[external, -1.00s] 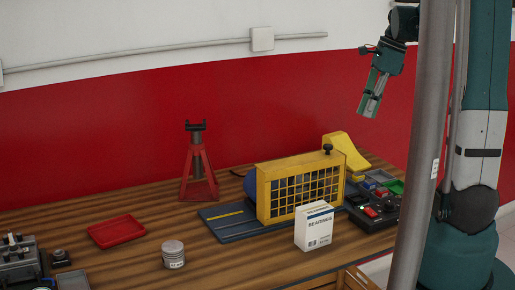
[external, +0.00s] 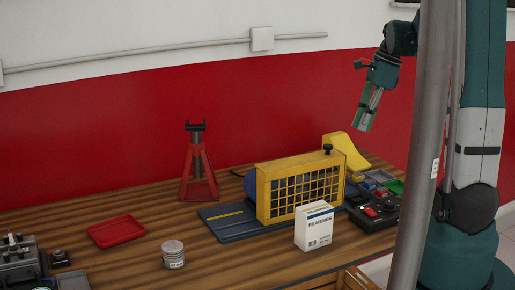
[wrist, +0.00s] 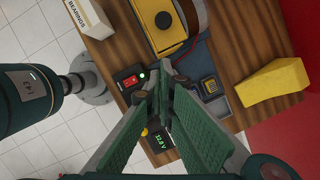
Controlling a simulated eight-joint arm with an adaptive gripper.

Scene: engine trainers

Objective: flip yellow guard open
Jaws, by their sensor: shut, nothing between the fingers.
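The yellow guard (external: 297,190) is a mesh-fronted cover standing upright on a dark base plate (external: 218,225), with a black knob (external: 327,148) on its top right. It stands over a machine that is mostly hidden behind it. In the wrist view only part of the yellow guard (wrist: 160,28) shows, at the top, with its black knob. My gripper (external: 362,128) is shut and empty, in the air above and to the right of the guard, pointing down. In the wrist view my gripper's fingertips (wrist: 166,80) meet, apart from the guard.
A white bearings box (external: 314,227) stands close in front of the guard. A yellow wedge (external: 346,150) and a control box with a red switch (external: 372,210) are to its right. A red jack stand (external: 199,168), red tray (external: 116,231) and tin (external: 173,254) are left. A grey pole (external: 424,150) stands at right.

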